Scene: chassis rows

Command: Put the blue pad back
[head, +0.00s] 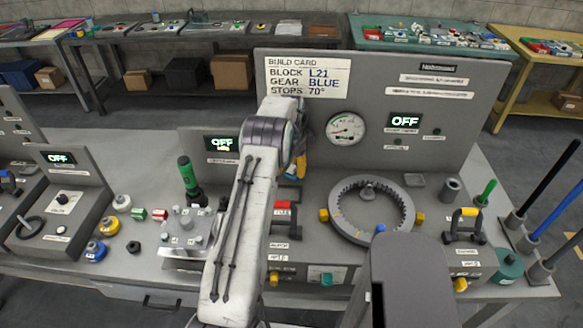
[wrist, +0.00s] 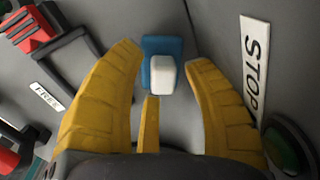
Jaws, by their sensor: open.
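A small blue pad (wrist: 158,46) with a white block (wrist: 161,76) on its lower part shows on a grey surface in the wrist view. I cannot tell how the two are joined. My gripper (wrist: 163,58) is open, with its yellow fingers to the left, right and below the pad. The fingers look apart from it; whether any touches is unclear. In the head view my arm hides most of the gripper, and only bits of yellow (head: 291,173) show beside it. I cannot make out this pad in the head view.
In the wrist view, a STOP label (wrist: 255,70) and a green button (wrist: 289,148) lie right; a black handle frame (wrist: 75,60) stands left. In the head view, a ring gear housing (head: 336,222) is right of my arm and a build card (head: 307,77) behind it.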

